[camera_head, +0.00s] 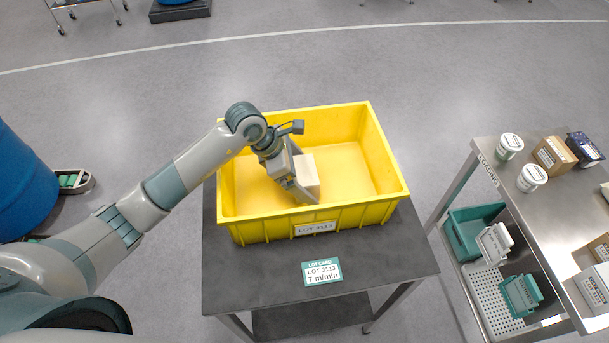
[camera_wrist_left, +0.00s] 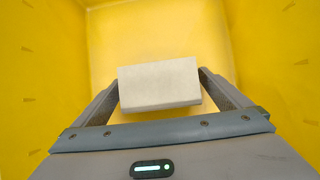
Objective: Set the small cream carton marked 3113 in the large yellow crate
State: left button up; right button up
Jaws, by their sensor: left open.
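The small cream carton (camera_head: 307,174) is inside the large yellow crate (camera_head: 392,165), near its front middle. It also shows in the left wrist view (camera_wrist_left: 159,84), between the fingers. Its mark is not readable here. My left gripper (camera_head: 300,188) reaches down into the crate at the carton. Its jaws are open, with one finger on either side of the carton (camera_wrist_left: 160,95). I cannot tell whether the carton rests on the crate floor. The crate stands on a dark table (camera_head: 240,280) and bears a label reading LOT 3113. My right gripper is not in view.
A lot card (camera_head: 322,272) lies on the table in front of the crate. A steel cart (camera_head: 520,205) at the right holds white tubs (camera_head: 510,146), boxes (camera_head: 553,154) and, lower down, green bins (camera_head: 470,232). A blue drum (camera_head: 22,185) stands at the left.

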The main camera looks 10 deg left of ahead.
pick_arm(q)
jog(key=shift+r, duration=0.2)
jog(key=b+v, duration=0.3)
jog(key=v, duration=0.9)
